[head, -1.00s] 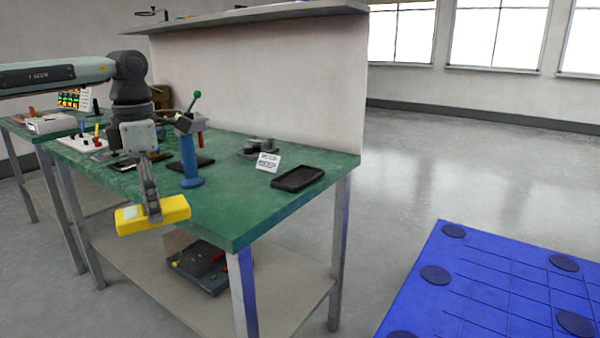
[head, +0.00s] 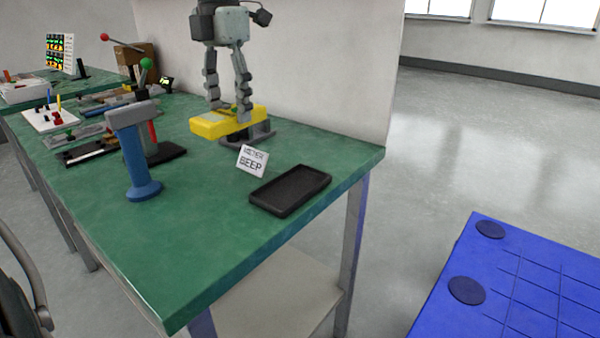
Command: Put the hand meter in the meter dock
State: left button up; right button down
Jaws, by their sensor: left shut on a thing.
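The yellow hand meter (head: 206,127) is held in my left gripper (head: 230,112), whose fingers reach down onto it from above. The meter is over the back part of the green bench; I cannot tell whether its underside touches anything. A shallow black tray (head: 290,207), apparently the meter dock, lies empty near the bench's right front edge. A small white card reading METER BEEP (head: 251,160) stands left of it. The held meter is behind and left of the tray. My right gripper is not in view.
A blue upright tool (head: 135,160) stands to the left, near a green-knobbed lever (head: 146,64). The bench front (head: 190,240) is clear. A blue platform (head: 520,275) is at right.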

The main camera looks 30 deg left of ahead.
pick_arm(q)
jog(key=w+d+f, duration=0.1)
jog(key=d+f, duration=0.1)
jog(key=d, duration=0.1)
jog(key=w+d+f, duration=0.1)
jog(key=d+f, duration=0.1)
jog(key=d, duration=0.2)
jog(key=w+d+f, duration=0.1)
jog(key=d+f, duration=0.1)
jog(key=d, duration=0.2)
jog(key=shift+f, duration=0.35)
notch_tip(320, 180, down, 4)
jog(key=shift+d+r, duration=0.1)
jog(key=shift+r, duration=0.05)
jog(key=shift+f, duration=0.3)
jog(key=o, duration=1)
jog(key=shift+o, duration=1.4)
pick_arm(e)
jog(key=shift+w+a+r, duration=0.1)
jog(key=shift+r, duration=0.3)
pick_arm(q)
jog(key=shift+r, duration=0.1)
